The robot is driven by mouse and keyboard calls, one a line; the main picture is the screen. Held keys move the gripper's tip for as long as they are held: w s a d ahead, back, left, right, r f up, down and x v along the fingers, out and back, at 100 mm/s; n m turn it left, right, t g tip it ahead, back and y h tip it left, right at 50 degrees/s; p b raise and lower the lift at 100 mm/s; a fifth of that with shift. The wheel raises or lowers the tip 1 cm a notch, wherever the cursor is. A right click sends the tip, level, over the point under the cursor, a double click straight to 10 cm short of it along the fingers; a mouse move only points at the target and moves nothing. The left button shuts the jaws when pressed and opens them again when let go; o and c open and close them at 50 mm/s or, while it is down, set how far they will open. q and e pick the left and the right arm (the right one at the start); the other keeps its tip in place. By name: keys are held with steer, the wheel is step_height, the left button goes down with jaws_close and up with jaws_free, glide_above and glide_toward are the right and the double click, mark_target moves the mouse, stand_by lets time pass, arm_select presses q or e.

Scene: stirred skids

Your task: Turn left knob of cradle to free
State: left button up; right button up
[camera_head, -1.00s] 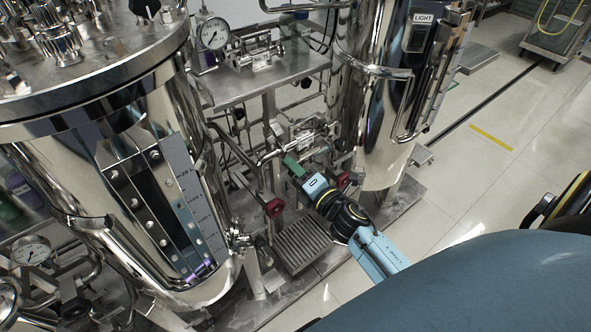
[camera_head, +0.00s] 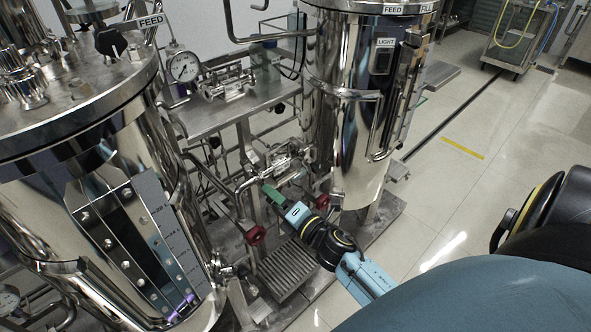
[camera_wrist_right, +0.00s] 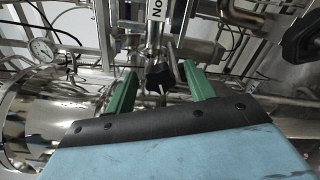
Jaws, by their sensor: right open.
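My right gripper (camera_head: 268,190) reaches in from the lower right with green fingers. In the right wrist view its two fingers (camera_wrist_right: 160,92) stand well apart. A dark knob-like part (camera_wrist_right: 160,78) shows between and beyond the fingers, below a pipe with a partly cut-off label; contact is not visible. In the head view, a metal fitting assembly (camera_head: 285,160), perhaps the cradle, lies just beyond the fingertips. A red knob (camera_head: 255,235) is below left of the gripper and another red knob (camera_head: 322,201) is to its right. I cannot tell which is the cradle's left knob. My left gripper is not in view.
A large steel vessel (camera_head: 95,145) stands at the left and a tall steel vessel (camera_head: 345,100) behind right. A metal shelf (camera_head: 215,115) with a gauge (camera_head: 184,66) is between them. Pipes crowd the gripper. Open floor (camera_head: 440,215) lies to the right.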

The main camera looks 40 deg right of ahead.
steer(key=s+d, duration=0.1)
steer(key=s, duration=1.1)
steer(key=shift+s, duration=0.1)
stand_by(0.6)
